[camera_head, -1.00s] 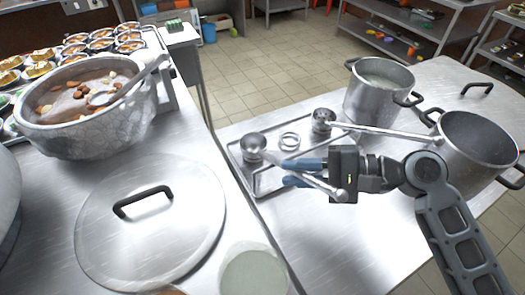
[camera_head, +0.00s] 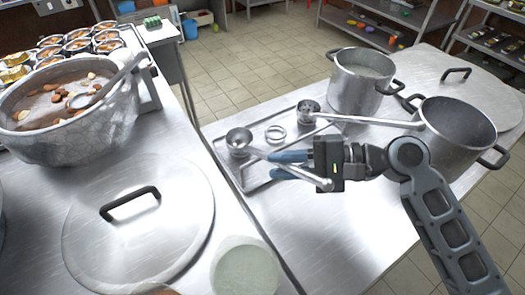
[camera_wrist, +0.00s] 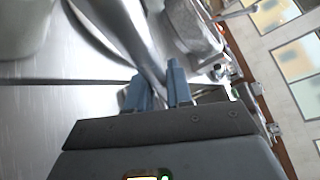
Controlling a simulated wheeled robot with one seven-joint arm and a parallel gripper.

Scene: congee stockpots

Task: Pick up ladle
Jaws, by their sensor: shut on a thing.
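My gripper (camera_head: 282,165) is shut on the handle of a steel ladle (camera_head: 240,139). The ladle's bowl is at the left, over or near the left side of a metal tray (camera_head: 253,186), and its handle slants down to the right past the fingers. I cannot tell whether the bowl clears the tray. In the wrist view the blurred handle (camera_wrist: 132,40) runs between the two blue fingers (camera_wrist: 160,90). A second ladle-like utensil (camera_head: 309,106) sits at the tray's back, its long handle reaching right toward an open pot.
A pot of pale liquid (camera_head: 362,82) and an empty open pot (camera_head: 455,130) stand right of the tray. A large soup pot (camera_head: 75,125) with its own ladle (camera_head: 100,88), a lid (camera_head: 140,235) and a pale round container (camera_head: 246,270) occupy the left counter.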

